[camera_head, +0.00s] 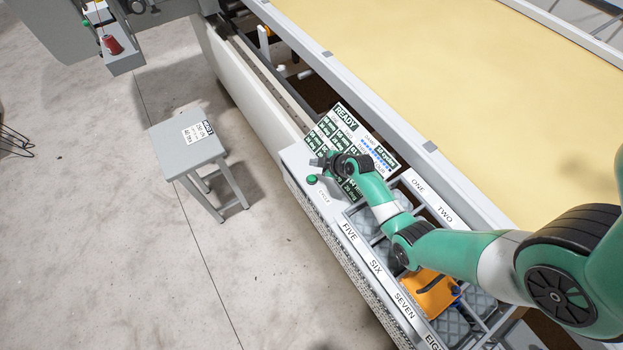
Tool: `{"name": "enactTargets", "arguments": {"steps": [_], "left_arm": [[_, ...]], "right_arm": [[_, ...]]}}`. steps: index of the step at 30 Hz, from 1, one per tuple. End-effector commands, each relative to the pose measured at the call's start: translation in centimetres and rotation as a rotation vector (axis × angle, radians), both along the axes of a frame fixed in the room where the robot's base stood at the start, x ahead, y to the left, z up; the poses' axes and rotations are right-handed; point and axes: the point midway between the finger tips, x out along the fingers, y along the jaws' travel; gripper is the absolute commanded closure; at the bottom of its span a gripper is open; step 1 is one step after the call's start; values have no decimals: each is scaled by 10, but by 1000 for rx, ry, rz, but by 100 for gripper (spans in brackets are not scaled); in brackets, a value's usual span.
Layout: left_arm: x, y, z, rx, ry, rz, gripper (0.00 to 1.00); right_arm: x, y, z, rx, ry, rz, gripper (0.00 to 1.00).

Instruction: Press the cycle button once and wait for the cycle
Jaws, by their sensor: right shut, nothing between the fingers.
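The green cycle button (312,179) sits on the pale panel, beside a small label (323,198) that seems to read CYCLE. My right gripper (322,162) is shut and empty. It shows just above the button in the picture, close to it and over the edge of the display board. I cannot tell its height above the panel, and no contact with the button shows. The display board (343,117) reads READY, with green and white cells below; my gripper and wrist hide part of it. My left gripper is not in view.
A compartment tray with labels such as FIVE (349,232) and SIX lies under my right arm. An orange item (432,294) lies in one compartment. A grey stool (187,145) with a card stands on the open floor. Yellow fabric (450,80) covers the frame behind.

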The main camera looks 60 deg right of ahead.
Motion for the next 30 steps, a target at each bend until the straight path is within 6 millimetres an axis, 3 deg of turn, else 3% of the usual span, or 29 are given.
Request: {"name": "enactTargets", "arguments": {"steps": [1, 13, 30], "left_arm": [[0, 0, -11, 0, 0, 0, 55], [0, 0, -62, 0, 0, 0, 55], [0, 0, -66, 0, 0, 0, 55]], "right_arm": [[0, 0, -12, 1, 0, 1, 100], [0, 0, -68, 0, -2, -1, 100], [0, 0, -73, 0, 0, 0, 100]]}}
